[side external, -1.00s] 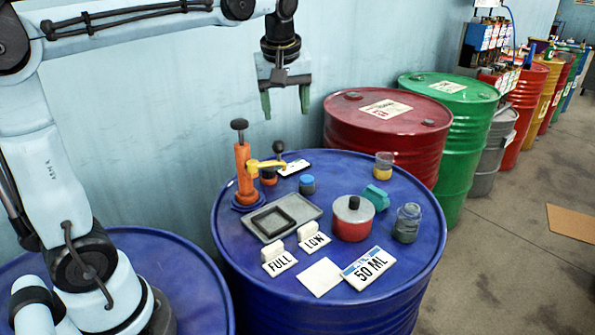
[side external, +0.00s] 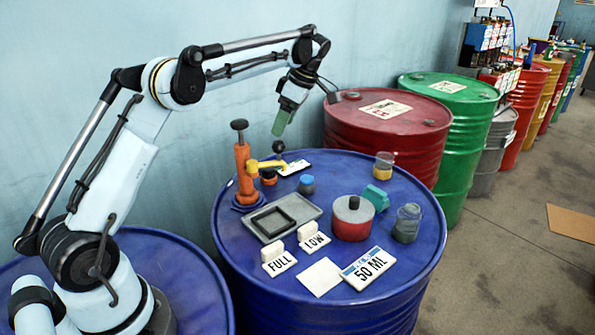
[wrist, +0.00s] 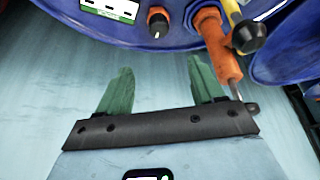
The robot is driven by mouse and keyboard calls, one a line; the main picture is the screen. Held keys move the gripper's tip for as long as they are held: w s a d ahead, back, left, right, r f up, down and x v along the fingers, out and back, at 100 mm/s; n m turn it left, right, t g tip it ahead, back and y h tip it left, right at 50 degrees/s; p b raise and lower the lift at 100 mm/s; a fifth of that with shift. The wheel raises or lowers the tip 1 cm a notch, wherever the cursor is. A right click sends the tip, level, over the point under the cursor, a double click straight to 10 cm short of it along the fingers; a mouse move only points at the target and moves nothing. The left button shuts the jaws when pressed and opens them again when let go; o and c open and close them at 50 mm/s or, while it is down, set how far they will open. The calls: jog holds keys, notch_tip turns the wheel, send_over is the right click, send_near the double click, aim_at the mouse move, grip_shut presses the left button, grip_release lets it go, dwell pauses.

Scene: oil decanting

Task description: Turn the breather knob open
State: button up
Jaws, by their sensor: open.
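A small orange-and-black knob (side external: 268,178), which I take to be the breather knob, sits on the blue drum beside the orange hand pump (side external: 243,170). The pump's yellow lever with a black ball end partly covers it. In the wrist view the knob (wrist: 158,21) shows an orange body, a black part and a small white mark, beyond the gap between my fingers. My gripper (side external: 283,122) is open and empty, above the back of the drum and apart from the knob. Its two green fingers (wrist: 159,63) are spread in the wrist view.
The pump and yellow lever (wrist: 232,12) stand close beside the knob. A white-and-green card (wrist: 110,9) lies on its other side. A grey tray (side external: 312,211), a blue-capped jar (side external: 307,185) and a red tin (side external: 352,220) stand nearer the front. The wall is close behind.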

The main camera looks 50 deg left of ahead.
aim_at(268, 171)
jog(key=x, duration=1.4)
jog(key=shift+w+d+f, duration=0.25)
jog(key=shift+d+f, duration=0.1)
jog(key=c, duration=1.1)
jog(key=shift+o, duration=0.2)
jog(key=shift+m, duration=0.3)
jog(key=shift+s+d+m+t+y, duration=0.15)
jog(key=shift+m+t, duration=0.4)
jog(key=shift+m, duration=0.75)
jog(key=shift+w+m+t+y, duration=0.1)
jog(key=shift+m+t+y, duration=0.3)
jog(key=shift+m, duration=0.9)
jog(key=shift+t+h, duration=0.25)
